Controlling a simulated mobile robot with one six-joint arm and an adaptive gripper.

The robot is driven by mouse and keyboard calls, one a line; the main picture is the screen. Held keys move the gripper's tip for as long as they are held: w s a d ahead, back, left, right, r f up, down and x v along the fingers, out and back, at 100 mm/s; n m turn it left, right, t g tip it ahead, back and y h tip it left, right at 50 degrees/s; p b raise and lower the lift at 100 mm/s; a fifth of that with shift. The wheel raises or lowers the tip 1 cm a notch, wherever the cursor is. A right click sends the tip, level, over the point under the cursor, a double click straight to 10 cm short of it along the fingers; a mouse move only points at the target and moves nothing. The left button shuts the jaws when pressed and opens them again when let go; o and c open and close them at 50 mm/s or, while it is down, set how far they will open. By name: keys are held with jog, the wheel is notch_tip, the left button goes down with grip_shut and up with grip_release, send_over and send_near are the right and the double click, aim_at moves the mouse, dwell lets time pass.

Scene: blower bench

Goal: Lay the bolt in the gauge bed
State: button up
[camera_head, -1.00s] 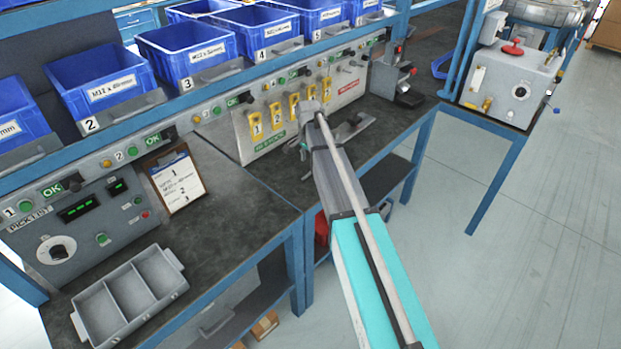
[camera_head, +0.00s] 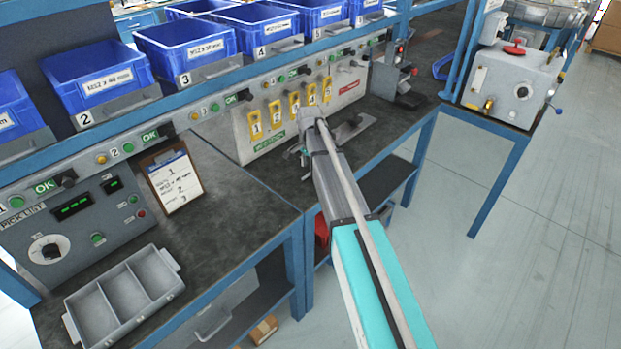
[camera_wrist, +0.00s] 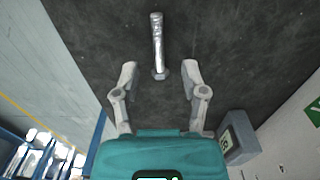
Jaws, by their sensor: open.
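A shiny metal bolt (camera_wrist: 157,42) lies on the dark bench top in the wrist view, its shank pointing away from me and its head nearest my gripper. My gripper (camera_wrist: 159,70) is open, with one finger on each side of the bolt's head end and a gap on both sides. In the head view my gripper (camera_head: 306,150) is over the bench, largely covered by my arm, and I cannot make out the bolt there. A low grey fixture (camera_head: 352,128) sits just beyond my arm; I cannot tell whether it is the gauge bed.
Yellow numbered tags (camera_head: 292,106) hang on the back panel. A grey divided tray (camera_head: 86,319) and a clipboard (camera_head: 191,183) are on the left bench. Blue bins (camera_head: 103,78) line the shelf above.

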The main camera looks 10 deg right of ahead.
aim_at(309, 174)
jog(key=shift+f+b, duration=0.95)
jog(key=shift+f, duration=0.3)
grip_shut()
